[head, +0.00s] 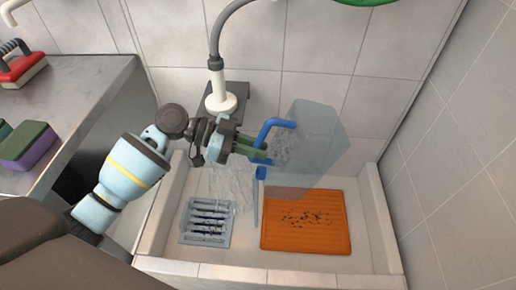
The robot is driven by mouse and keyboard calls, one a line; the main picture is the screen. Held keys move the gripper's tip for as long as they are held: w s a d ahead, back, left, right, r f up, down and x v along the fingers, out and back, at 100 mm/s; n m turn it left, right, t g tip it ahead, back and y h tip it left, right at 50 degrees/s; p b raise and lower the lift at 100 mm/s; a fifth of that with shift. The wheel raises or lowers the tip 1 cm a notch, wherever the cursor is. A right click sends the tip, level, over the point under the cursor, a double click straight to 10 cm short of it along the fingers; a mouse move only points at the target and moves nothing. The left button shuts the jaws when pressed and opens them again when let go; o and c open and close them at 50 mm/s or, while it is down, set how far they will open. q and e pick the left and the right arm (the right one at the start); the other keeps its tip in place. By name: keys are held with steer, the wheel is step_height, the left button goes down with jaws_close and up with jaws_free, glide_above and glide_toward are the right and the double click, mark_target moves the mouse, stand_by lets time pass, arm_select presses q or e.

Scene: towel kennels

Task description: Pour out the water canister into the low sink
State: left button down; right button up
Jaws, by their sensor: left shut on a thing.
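My left gripper (252,149) is shut on the blue handle of the water canister (318,150). The canister is a clear, greyish, see-through container, held tilted above the low sink (171,225). A blue piece shows at its lower left, with a pale, narrow streak below it that looks like water running down into the sink. The sink is a tiled basin with low walls. In it lie a grey drain grate (207,238) on the left and an orange mat (305,240) with dark specks on the right. My right gripper is not in view.
A grey counter (88,85) stands at the left, with a green and purple sponge (30,146) and a red-based brush (20,68) on it. A white sprayer with a grey hose (221,92) stands behind the sink. Tiled walls close the back and right.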

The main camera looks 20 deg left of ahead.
arm_select(q)
steer(key=shift+s+a+h+b, duration=0.4)
steer(key=shift+a+h+b, duration=0.35)
steer(key=shift+b, duration=1.05)
steer(key=shift+s+a+t+h+b, duration=0.1)
steer(key=shift+a+t+h+b, duration=0.2)
steer(key=shift+b, duration=0.2)
steer(key=shift+m, duration=0.3)
